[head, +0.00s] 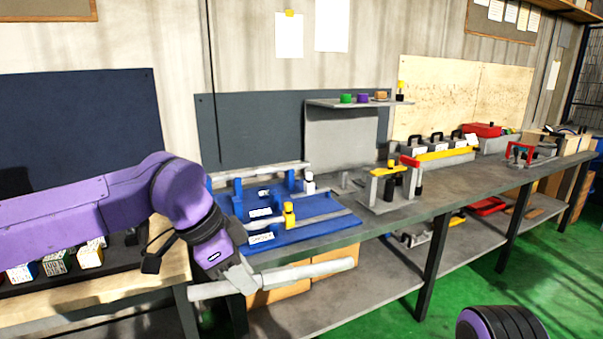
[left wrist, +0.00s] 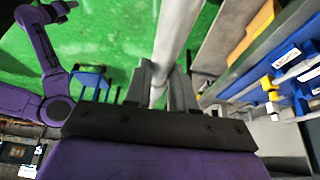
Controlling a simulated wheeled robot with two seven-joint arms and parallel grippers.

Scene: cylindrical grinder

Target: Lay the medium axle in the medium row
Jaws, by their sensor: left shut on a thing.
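My left gripper (head: 243,280) is shut on a long grey stepped axle (head: 320,270) and holds it in the air, roughly level, in front of the bench edge. The axle also shows between the fingers in the left wrist view (left wrist: 177,35). The blue rack (head: 335,231) lies on the bench behind the axle, with several white row labels too small to read surely. One grey bar (head: 262,171) lies at its back near a white-topped post (head: 308,183). Another (head: 322,219) lies at its front beside a yellow-topped post (head: 289,212). My right gripper is not visible.
A grey fixture with a yellow top (head: 391,182) stands right of the rack. A shelf (head: 335,103) with coloured caps is above. A tray of small boxes (head: 55,262) is on the left table.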

